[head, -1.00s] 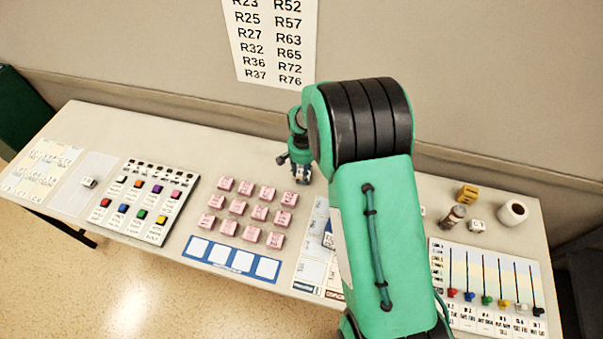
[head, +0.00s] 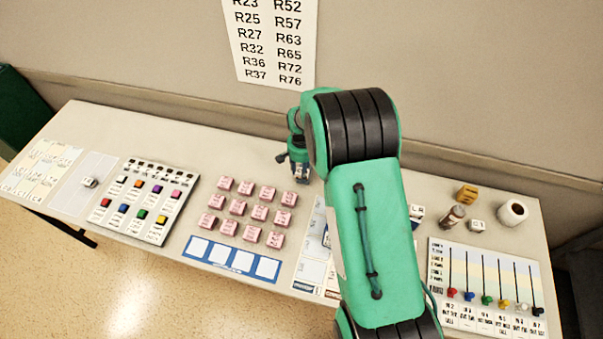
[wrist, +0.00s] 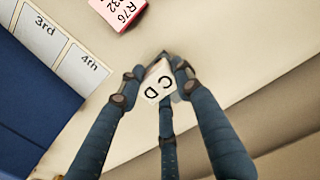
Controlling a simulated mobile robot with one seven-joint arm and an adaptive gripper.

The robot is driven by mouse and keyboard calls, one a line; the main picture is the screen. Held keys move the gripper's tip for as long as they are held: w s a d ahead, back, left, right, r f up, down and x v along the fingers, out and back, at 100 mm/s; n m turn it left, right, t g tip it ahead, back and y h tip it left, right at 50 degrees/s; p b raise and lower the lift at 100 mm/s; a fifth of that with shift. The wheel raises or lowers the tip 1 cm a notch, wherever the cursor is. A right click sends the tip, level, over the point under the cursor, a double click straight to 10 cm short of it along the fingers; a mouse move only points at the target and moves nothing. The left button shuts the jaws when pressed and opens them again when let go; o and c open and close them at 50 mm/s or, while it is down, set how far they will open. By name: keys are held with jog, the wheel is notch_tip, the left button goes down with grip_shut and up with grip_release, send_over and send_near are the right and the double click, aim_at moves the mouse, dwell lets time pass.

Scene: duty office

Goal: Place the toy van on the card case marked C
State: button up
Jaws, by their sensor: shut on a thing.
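My gripper (head: 301,176) is over the table, just right of the back of the pink blocks. In the wrist view its three fingers (wrist: 158,72) are closed around a small white block-like thing (wrist: 157,88) marked with the letters C and D. The fingers hide much of its sides. I cannot make out a van shape in it, nor whether it touches the table. No toy van or card case marked C can be told for certain in either view. A small grey-white thing (head: 89,182) lies on a pale mat at the left, too small to identify.
Several pink blocks (head: 260,213) stand in rows beside the gripper, behind a blue strip (head: 231,259) with white squares. A button panel (head: 147,204) is at left.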

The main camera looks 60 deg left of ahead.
jog(key=shift+f, duration=0.65)
jog(key=shift+f, duration=0.1)
jog(key=o, duration=1.1)
notch_tip(320, 180, up, 12)
dwell(0.6)
dwell(0.4)
